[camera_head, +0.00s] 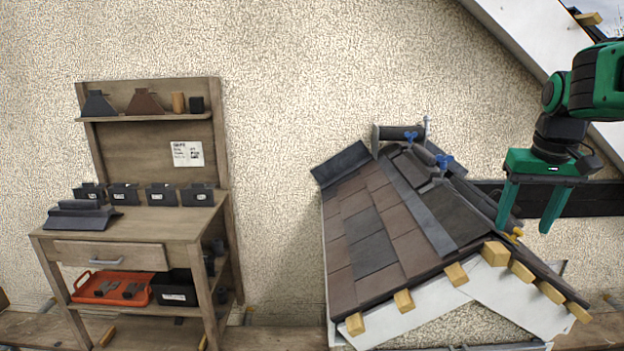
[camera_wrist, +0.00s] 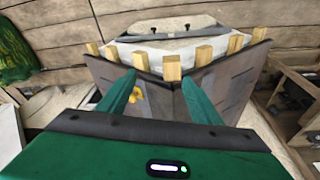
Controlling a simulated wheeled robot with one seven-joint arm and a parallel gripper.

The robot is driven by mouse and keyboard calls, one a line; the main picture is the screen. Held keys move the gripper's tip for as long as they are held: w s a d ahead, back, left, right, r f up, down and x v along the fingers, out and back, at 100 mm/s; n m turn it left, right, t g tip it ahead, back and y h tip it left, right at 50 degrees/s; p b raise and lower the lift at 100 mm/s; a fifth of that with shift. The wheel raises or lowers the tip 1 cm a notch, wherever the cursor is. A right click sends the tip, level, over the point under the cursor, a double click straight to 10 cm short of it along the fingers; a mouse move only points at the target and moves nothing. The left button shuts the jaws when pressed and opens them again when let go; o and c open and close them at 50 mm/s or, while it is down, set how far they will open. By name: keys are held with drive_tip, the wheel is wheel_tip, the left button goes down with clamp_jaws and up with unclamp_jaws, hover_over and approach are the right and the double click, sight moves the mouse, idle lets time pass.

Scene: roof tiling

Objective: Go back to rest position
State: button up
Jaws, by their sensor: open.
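My gripper (camera_head: 530,208) is green with two fingers spread apart and nothing between them. In the head view it hangs at the right, pointing down, beside the right slope of the small tiled roof (camera_head: 383,235). In the wrist view my gripper (camera_wrist: 160,95) shows both fingers apart, with the roof's dark edge (camera_wrist: 225,75) beyond them. I cannot tell whether a fingertip touches the roof.
A wooden workbench (camera_head: 140,250) with black bins (camera_head: 160,194) and a red tray (camera_head: 112,288) stands at the left. Blue clamps (camera_head: 444,161) sit along the ridge. Yellow rafter ends (camera_head: 496,253) jut from the roof front.

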drive_tip(key=s+f+m, duration=0.1)
drive_tip(key=s+f, duration=0.3)
drive_tip(key=s, duration=0.4)
drive_tip(key=s+a+f+m+g, duration=0.1)
drive_tip(key=s+f, duration=0.4)
drive_tip(key=s, duration=0.4)
drive_tip(key=s+a+f+m+g+y, duration=0.1)
drive_tip(key=s+f, duration=0.4)
drive_tip(key=s, duration=0.4)
drive_tip(key=shift+f, duration=0.25)
drive_tip(key=shift+a, duration=0.1)
drive_tip(key=shift+w+f, duration=0.2)
drive_tip(key=shift+w, duration=0.5)
